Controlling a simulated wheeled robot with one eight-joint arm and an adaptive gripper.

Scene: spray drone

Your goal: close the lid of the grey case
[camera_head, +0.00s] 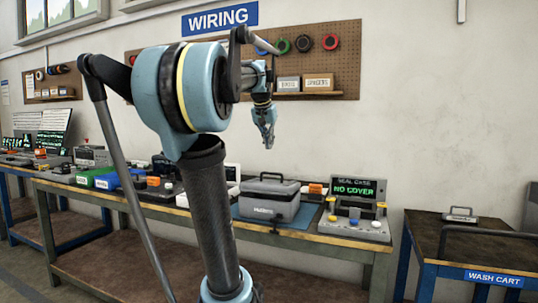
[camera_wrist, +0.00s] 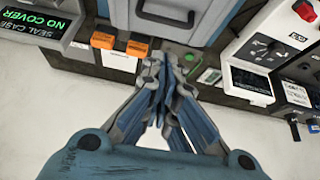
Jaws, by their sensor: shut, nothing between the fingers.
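The grey case (camera_head: 268,208) stands on a blue mat on the workbench in the head view, a dark handle on its top. Its lid (camera_head: 270,187) looks down over the body; I cannot tell whether it is fully shut or latched. Part of the case (camera_wrist: 205,32) with its dark handle (camera_wrist: 166,12) shows at the top edge of the wrist view. My gripper (camera_head: 268,142) hangs in the air above the bench, pointing down, apart from the case. In the wrist view my gripper (camera_wrist: 161,66) has its fingers together with nothing between them.
A device (camera_head: 354,210) with a "NO COVER" screen stands right of the case. Orange blocks (camera_wrist: 122,49) lie beside it. Green and blue boxes (camera_head: 105,180) stand farther left. A wash cart (camera_head: 425,225) is at the right. A pegboard (camera_head: 340,75) hangs behind.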

